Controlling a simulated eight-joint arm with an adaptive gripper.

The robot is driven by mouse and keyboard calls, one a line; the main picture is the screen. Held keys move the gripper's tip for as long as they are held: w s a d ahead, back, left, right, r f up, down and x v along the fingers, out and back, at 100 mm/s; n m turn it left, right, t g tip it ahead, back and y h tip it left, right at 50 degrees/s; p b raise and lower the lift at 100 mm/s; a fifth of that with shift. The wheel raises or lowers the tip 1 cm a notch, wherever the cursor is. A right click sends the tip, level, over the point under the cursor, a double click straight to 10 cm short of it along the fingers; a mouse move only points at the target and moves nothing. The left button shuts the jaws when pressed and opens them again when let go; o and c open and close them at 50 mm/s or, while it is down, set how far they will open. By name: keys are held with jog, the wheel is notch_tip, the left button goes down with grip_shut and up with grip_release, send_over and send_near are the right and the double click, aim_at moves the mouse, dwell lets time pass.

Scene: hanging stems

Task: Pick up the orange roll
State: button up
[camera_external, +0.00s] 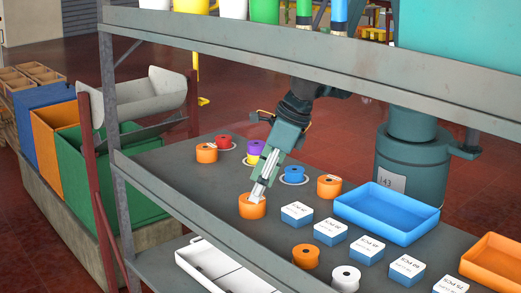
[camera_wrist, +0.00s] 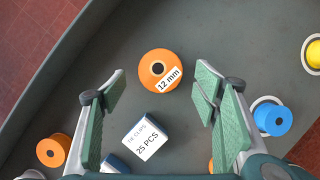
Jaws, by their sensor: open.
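Several orange rolls stand on the grey shelf. One orange roll (camera_external: 251,211) is right below my gripper (camera_external: 260,190) in the external view, its top partly hidden by the fingers. In the wrist view this orange roll (camera_wrist: 152,59) has a "12 mm" label and a dark centre hole. It shows ahead of the gap between my open fingers (camera_wrist: 161,88), with no finger seen touching it. Other orange rolls stand at the back left (camera_external: 206,154), to the right (camera_external: 329,187) and at the front (camera_external: 304,257).
White-and-blue labelled boxes (camera_external: 297,214) stand in a row to the right; one labelled box (camera_wrist: 145,137) shows between the fingers. A blue roll (camera_wrist: 272,119), a purple-and-yellow stack (camera_external: 256,150) and a blue tray (camera_external: 350,210) are nearby. An upper shelf beam (camera_external: 300,55) crosses overhead.

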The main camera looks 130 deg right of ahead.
aim_at(252, 206)
jog(key=shift+f, duration=0.1)
dwell(0.3)
jog(key=shift+x, duration=2.6)
jog(key=c, duration=1)
